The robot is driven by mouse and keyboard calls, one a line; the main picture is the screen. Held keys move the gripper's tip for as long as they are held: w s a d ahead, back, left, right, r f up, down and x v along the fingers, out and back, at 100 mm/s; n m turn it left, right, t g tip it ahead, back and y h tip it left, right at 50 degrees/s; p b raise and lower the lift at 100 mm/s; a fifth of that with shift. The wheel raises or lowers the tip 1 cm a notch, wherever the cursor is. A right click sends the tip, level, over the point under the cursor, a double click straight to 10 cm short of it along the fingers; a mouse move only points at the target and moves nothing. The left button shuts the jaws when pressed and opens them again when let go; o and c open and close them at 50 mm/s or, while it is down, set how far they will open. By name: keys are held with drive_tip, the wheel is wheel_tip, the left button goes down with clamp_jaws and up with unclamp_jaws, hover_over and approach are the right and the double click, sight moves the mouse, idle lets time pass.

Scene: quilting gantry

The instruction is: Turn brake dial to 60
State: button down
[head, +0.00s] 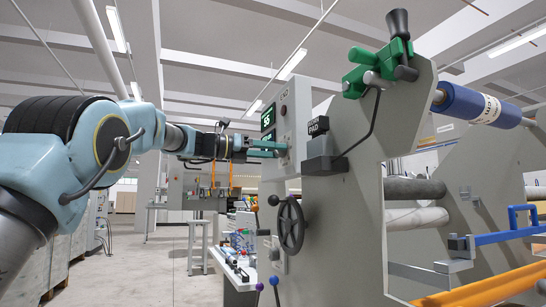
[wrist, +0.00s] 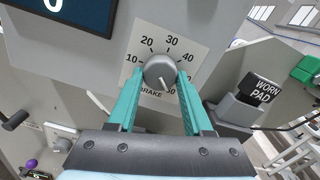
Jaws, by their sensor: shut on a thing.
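The brake dial (wrist: 160,68) is a round grey knob on a pale scale plate in the wrist view. The plate shows 10, 20, 30 and 40; a partly covered number sits at lower right beside the word BRAKE. The knob's white pointer line aims down and slightly right, near that number. My gripper (wrist: 161,79) has one teal finger on each side of the knob and is shut on it. In the head view, my gripper (head: 270,148) reaches the control panel (head: 292,112), and the dial is mostly hidden there.
A black WORN PAD block (wrist: 264,88) sits right of the dial. A handwheel (head: 291,224) is below the panel. Open floor (head: 150,260) lies left of the machine.

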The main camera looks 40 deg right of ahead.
drive_tip(key=shift+f, duration=0.1)
idle(0.3)
drive_tip(key=shift+c, duration=1.5)
unclamp_jaws()
drive_tip(key=v, duration=1.1)
drive_tip(key=shift+d, duration=0.1)
